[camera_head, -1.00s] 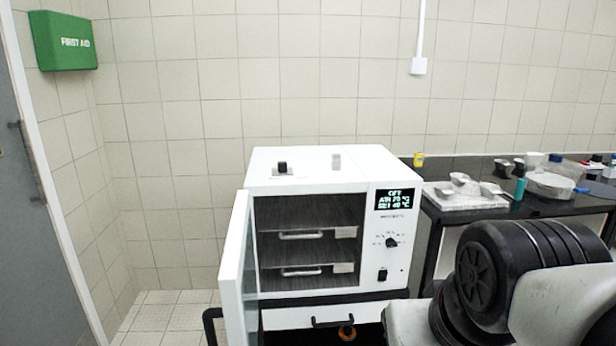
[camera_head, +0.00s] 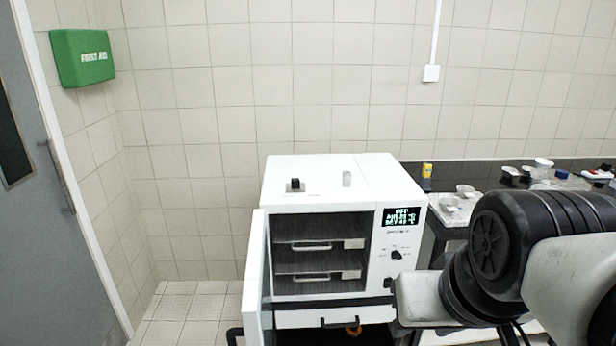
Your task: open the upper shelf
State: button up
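The white oven-like cabinet (camera_head: 320,202) stands in the middle, with its door (camera_head: 255,280) swung open to the left. Inside are two shelves. The upper shelf (camera_head: 300,233) has a pale bar handle (camera_head: 316,248) at its front and sits level inside the chamber. The lower shelf (camera_head: 300,266) has a similar handle (camera_head: 309,279). Both shelves appear pushed in. My arm shows at the lower right, partly in front of the cabinet's right side. My gripper's fingers cannot be made out.
A dark bench (camera_head: 452,226) with a stone-like slab, small cups and a yellow container (camera_head: 427,170) stands at the right. A grey door (camera_head: 40,200) and a green first aid box (camera_head: 83,58) are at the left. Tiled floor shows left of the cabinet.

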aim_at(346, 227)
jog(key=k+j, duration=0.1)
jog(key=j, duration=0.35)
jog(key=k+j+u, duration=0.1)
jog(key=j, duration=0.35)
jog(key=j+u, duration=0.1)
jog(key=j, duration=0.35)
jog(key=z, duration=0.6)
jog(key=u, duration=0.4)
jog(key=i+l+u, duration=0.3)
jog(key=l+u, duration=0.15)
jog(key=l, duration=0.2)
jog(key=i+l+u, duration=0.2)
jog(key=l, duration=0.15)
jog(key=i+l, duration=0.15)
jog(key=l, duration=0.3)
jog(key=i+l+u, duration=0.1)
jog(key=l, duration=0.4)
jog(key=i+l, duration=0.1)
jog(key=l, duration=0.4)
